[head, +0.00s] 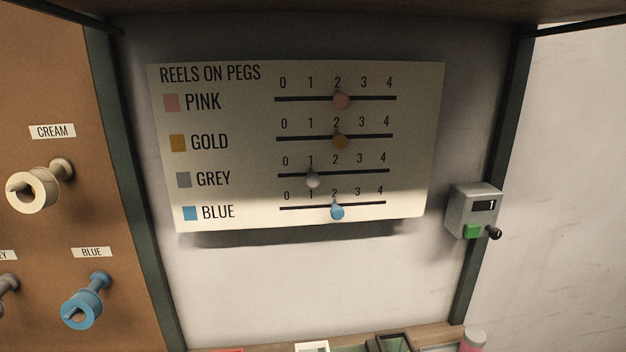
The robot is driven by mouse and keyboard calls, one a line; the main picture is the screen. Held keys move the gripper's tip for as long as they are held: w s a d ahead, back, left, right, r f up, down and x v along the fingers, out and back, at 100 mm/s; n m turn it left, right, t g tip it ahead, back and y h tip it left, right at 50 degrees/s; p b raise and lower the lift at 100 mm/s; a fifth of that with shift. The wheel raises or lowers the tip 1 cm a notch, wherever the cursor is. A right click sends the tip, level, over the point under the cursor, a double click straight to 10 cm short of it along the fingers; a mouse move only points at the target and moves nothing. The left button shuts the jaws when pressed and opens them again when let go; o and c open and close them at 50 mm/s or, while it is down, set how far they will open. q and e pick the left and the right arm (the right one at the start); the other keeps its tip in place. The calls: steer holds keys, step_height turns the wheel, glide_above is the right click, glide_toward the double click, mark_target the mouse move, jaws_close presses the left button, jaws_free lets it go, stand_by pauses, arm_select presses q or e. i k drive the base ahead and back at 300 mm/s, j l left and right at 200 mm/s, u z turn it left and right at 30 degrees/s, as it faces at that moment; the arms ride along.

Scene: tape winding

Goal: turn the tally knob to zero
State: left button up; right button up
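The tally counter is a small grey box (472,208) fixed to the dark green post at the right. Its dark display (485,205) reads 1. A green button (472,231) is on its lower front. A small black knob (493,233) sticks out at its lower right. Neither of my grippers shows in the head view.
A "REELS ON PEGS" board (300,145) hangs left of the counter, with sliders at pink 2, gold 2, grey 1 and blue 2. A brown pegboard (60,230) at left holds a cream reel (33,190) and a blue reel (82,309). Containers line the bottom edge.

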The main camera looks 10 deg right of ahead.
mark_target(494, 233)
steer(key=z, duration=1.3)
